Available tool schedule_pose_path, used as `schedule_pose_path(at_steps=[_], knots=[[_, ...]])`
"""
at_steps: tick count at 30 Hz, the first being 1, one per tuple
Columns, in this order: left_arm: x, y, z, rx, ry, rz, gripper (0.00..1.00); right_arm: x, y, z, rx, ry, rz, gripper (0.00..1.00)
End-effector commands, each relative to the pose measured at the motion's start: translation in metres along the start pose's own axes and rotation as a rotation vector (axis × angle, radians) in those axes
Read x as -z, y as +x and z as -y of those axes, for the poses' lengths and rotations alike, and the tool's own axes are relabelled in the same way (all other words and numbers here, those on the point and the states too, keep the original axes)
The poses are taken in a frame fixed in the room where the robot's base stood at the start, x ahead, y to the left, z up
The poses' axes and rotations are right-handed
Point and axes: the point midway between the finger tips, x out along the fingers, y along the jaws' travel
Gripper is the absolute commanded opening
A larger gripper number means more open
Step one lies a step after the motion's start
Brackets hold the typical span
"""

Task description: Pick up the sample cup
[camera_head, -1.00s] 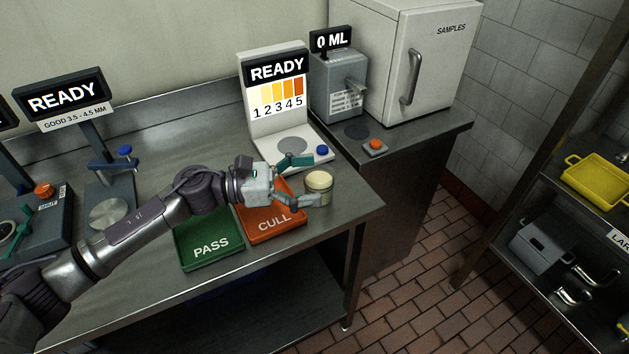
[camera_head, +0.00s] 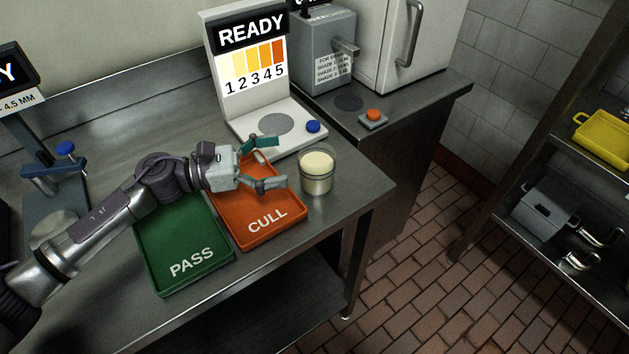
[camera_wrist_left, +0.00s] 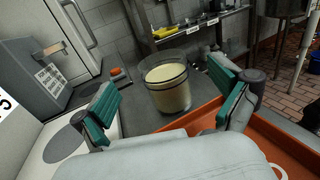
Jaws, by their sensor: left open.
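The sample cup (camera_head: 317,173) is a clear cup with pale yellow content, upright on the steel counter just right of the CULL tray. In the left wrist view the cup (camera_wrist_left: 168,88) stands ahead, between the two teal fingertips in the picture and beyond them. My left gripper (camera_head: 265,163) is open and empty above the CULL tray, left of the cup and apart from it. My right gripper is not in view.
The orange CULL tray (camera_head: 283,221) and green PASS tray (camera_head: 186,274) lie under my left arm. A shade reader (camera_head: 302,140) marked READY stands behind. A dispenser (camera_head: 324,52) and white cabinet (camera_head: 425,45) are at the back. The counter's right edge is close to the cup.

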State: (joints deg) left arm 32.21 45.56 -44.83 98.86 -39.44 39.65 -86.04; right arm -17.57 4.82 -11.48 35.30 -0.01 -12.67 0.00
Motion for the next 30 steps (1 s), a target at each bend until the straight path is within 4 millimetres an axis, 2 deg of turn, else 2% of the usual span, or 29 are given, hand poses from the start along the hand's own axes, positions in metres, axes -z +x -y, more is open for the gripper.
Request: schedule_pose_path(at_steps=[1,4,11,18,21,30], knots=[[0.011,0.000,0.000,0.000,0.000,0.000,0.99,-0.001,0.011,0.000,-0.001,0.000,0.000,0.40],[0.015,0.003,0.000,0.000,0.000,0.001,0.99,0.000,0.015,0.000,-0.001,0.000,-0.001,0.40],[0.012,0.022,0.000,0.001,0.000,0.002,0.99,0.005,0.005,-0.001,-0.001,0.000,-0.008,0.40],[0.011,0.062,0.000,0.001,0.000,0.002,0.99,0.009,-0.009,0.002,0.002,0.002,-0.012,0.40],[0.013,0.072,0.000,0.000,-0.001,0.001,0.99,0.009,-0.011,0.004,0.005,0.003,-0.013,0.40],[0.015,0.075,0.000,-0.001,0.000,0.000,0.97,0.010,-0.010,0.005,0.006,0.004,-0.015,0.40]])
